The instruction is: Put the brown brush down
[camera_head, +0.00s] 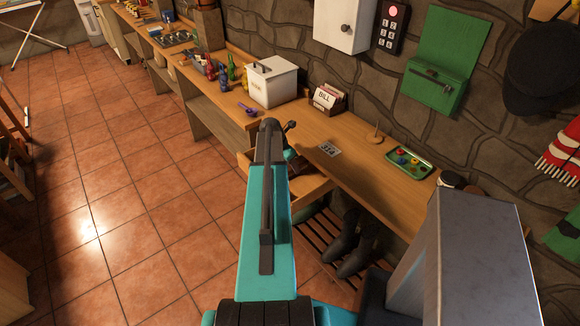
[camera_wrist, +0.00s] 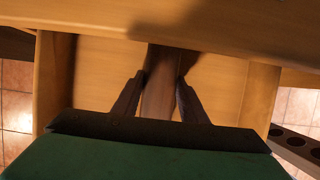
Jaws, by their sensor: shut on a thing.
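The brown brush (camera_wrist: 158,100) shows in the wrist view as a plain brown length between the two dark fingers of my gripper (camera_wrist: 160,80), which is shut on it. Its far end runs into shadow near the counter edge, and I cannot make out bristles. My gripper is over an open wooden drawer (camera_wrist: 215,85). I cannot tell whether the brush touches the drawer floor. In the head view the drawer (camera_head: 312,190) sticks out below the counter, and my arm hides most of the gripper and brush.
The wooden counter (camera_head: 352,178) overhangs the drawer's back. On it are a white box (camera_head: 273,82), a card holder marked BILL (camera_head: 328,98), a number plate 314 (camera_head: 330,149), a spike on a round base (camera_head: 376,136) and a green tray (camera_head: 425,163). Dark boots (camera_head: 355,245) stand below.

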